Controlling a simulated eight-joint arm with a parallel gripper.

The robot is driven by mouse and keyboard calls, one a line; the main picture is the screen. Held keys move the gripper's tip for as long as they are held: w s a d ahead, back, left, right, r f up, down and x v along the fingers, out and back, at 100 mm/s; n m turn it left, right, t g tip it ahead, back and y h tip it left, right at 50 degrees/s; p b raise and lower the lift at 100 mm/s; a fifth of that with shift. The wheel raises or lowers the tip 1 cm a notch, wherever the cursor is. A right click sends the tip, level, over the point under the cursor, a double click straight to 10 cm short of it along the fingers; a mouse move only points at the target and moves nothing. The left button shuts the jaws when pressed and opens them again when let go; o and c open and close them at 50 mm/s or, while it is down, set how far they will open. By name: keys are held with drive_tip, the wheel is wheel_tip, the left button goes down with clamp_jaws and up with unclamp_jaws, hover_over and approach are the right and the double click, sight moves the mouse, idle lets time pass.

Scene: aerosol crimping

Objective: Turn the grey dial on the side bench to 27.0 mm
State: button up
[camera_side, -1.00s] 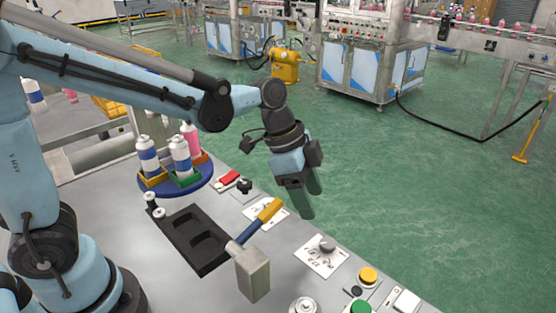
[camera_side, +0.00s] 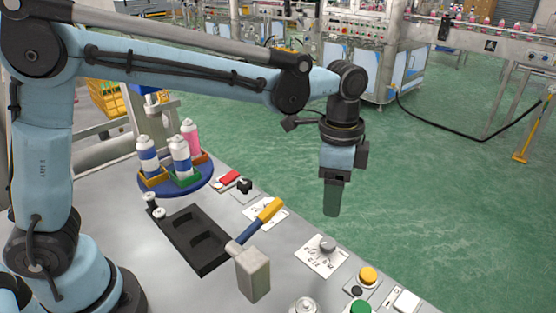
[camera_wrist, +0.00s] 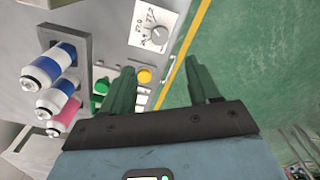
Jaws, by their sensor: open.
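The grey dial (camera_side: 327,244) is a round knob on a white scale plate (camera_side: 312,258) on the side bench. In the wrist view the dial (camera_wrist: 159,34) lies just beyond the fingertips, with small printed numbers on its plate (camera_wrist: 146,14). I cannot clearly tell which mark its pointer meets. My gripper (camera_side: 331,212) hangs pointing down above the bench's far edge, higher than the dial and apart from it. In the wrist view my gripper (camera_wrist: 159,66) is open and empty, its two dark green fingers spread.
A yellow button (camera_side: 368,275) and a green button (camera_side: 361,307) sit near the dial. A lever with a yellow grip (camera_side: 269,210) rises to its left. A black tray (camera_side: 183,238) and a blue turntable (camera_side: 143,187) with bottles stand farther left. Green floor lies beyond the bench.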

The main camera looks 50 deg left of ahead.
sight(329, 242)
drive_tip(key=f, duration=1.2)
drive_tip(key=shift+w+d, duration=0.1)
drive_tip(key=shift+d, duration=0.1)
drive_tip(key=c, duration=1)
drive_tip(key=shift+c, duration=0.2)
drive_tip(key=shift+n, duration=3.5)
